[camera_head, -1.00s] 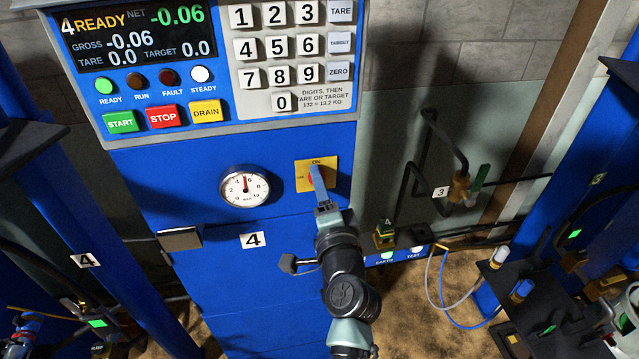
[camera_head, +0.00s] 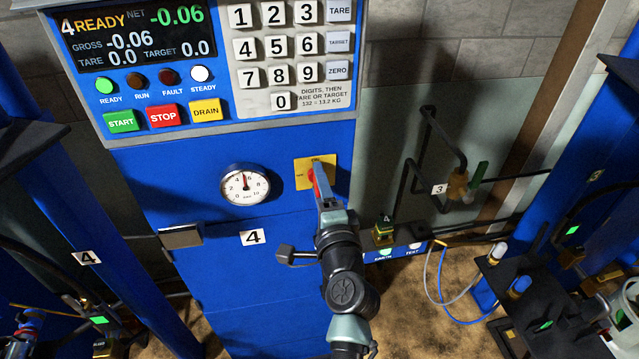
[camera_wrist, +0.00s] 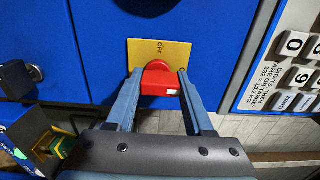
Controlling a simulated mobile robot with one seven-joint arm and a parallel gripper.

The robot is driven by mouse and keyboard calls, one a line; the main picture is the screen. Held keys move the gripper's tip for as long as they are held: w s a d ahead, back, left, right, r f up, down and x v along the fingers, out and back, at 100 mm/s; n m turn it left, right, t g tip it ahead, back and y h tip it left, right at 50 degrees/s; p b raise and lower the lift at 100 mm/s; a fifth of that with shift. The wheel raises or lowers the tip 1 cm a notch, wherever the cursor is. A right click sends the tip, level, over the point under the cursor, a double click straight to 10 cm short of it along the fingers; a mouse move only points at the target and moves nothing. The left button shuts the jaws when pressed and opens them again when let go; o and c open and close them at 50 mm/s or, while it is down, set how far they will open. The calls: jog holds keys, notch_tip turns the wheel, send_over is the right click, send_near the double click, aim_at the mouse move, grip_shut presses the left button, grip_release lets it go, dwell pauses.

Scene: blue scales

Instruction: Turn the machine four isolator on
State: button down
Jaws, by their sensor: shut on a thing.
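The machine four isolator is a red knob (camera_wrist: 158,82) on a yellow plate (camera_head: 302,177) on the blue cabinet, right of the round gauge. In the wrist view, the plate (camera_wrist: 148,53) shows OFF above the knob. A second label at its right edge is mostly hidden by a finger. A white mark on the knob lies at its right end, towards that second label. My gripper (camera_wrist: 159,76) is shut on the knob, one finger on each side. In the head view, my gripper (camera_head: 321,178) covers part of the plate and knob.
The panel (camera_head: 215,75) above reads 4 READY, with the green READY lamp lit. A gauge (camera_head: 245,184) and a 4 label (camera_head: 252,237) are left of the isolator. A padlock-like block (camera_head: 383,230) tagged 4 is at lower right. Pipework with a green-handled valve (camera_head: 459,185) stands farther right.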

jog(key=shift+c, duration=1.4)
grip_release()
jog(key=shift+s, duration=0.1)
jog(key=s+d+b, duration=0.2)
jog(key=s, duration=1)
jog(key=shift+s+d, duration=0.3)
